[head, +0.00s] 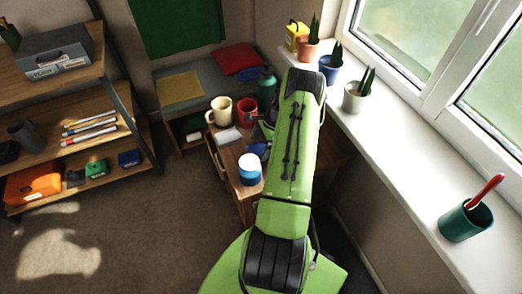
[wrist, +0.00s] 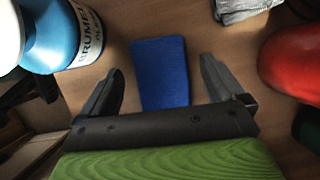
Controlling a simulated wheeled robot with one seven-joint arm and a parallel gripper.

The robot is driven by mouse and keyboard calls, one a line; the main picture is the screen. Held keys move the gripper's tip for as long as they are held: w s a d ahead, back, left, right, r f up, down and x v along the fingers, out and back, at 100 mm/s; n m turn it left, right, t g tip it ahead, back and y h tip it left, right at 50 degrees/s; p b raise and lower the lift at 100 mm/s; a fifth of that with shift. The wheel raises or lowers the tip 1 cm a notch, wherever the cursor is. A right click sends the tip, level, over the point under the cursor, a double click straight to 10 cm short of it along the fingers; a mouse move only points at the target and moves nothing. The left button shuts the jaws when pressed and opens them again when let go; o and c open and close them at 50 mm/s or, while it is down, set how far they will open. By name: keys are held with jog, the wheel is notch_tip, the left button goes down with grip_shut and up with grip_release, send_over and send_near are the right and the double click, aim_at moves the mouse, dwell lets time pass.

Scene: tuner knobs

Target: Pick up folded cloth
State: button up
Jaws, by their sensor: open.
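A blue, flat, rectangular piece that looks like the folded cloth (wrist: 160,72) lies on the wooden desk top. In the wrist view it sits between the two fingers of my gripper (wrist: 160,66), which are apart and show no contact with it. The height of the fingers above the desk is hard to tell. In the head view the blue piece (head: 257,149) shows just left of my green arm, which hides most of my gripper. A pale grey, soft-looking piece (wrist: 243,8) lies farther off at the top of the wrist view; it also shows in the head view (head: 229,135).
A blue and white labelled container (head: 250,170) stands close on the left in the wrist view (wrist: 62,35). A red mug (head: 247,111) is close on the right (wrist: 292,62). A cream mug (head: 220,111) and a green bottle (head: 266,84) stand behind. The windowsill (head: 395,150) runs along the right.

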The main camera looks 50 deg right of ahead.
aim_at(259, 147)
jog(key=shift+w+a+f, duration=0.1)
jog(key=shift+f, duration=0.25)
jog(key=shift+r, duration=0.1)
jog(key=c, duration=1.1)
notch_tip(259, 147, up, 10)
jog(key=shift+r+p, duration=0.1)
jog(key=shift+p, duration=1.1)
